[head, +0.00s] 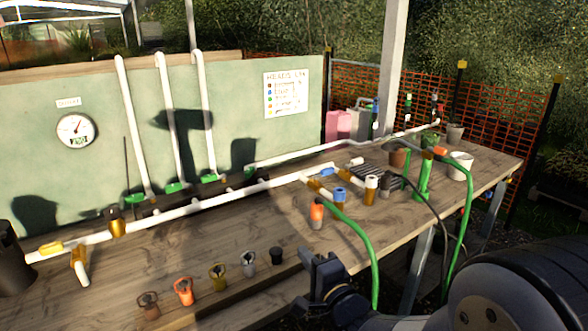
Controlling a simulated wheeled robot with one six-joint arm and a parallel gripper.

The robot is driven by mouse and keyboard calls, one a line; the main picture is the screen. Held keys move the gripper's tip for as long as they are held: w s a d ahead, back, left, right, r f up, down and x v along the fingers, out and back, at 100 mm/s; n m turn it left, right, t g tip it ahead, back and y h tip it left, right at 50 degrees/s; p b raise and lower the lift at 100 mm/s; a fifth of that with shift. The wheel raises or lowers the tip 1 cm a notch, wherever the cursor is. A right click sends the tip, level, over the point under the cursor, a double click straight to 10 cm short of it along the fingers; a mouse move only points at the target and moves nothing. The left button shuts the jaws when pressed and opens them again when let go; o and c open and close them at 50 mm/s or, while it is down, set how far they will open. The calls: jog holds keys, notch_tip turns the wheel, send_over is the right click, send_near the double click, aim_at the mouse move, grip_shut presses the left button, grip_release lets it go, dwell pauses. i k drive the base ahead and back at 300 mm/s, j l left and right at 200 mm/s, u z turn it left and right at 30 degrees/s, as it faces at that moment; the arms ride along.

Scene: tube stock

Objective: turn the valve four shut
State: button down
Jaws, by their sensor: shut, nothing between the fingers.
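A long white pipe (190,207) runs across the wooden bench, with brass-coloured fittings (117,222) along it. Green fittings (173,187) sit at the feet of the upright white pipes. Further right, a blue-topped fitting (339,196) and an orange-topped fitting (317,211) stand near the bench's front. I cannot read a number on any fitting, so I cannot tell which is valve four. My gripper (318,264) is dark, shut and empty, at the front edge of the bench, apart from the fittings. Part of my arm covers the lower right.
Several small coloured connectors (217,276) stand in a row along the bench's (390,225) front. Green hoses (366,240) hang over the front edge. A white cup (461,165) and pots stand at the right. A gauge (75,131) and a chart (286,93) are on the back panel.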

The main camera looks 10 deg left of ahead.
aim_at(251, 170)
jog(key=i+l+u, duration=0.25)
jog(key=i, duration=0.25)
jog(key=i+j, duration=0.45)
jog(key=i, duration=0.1)
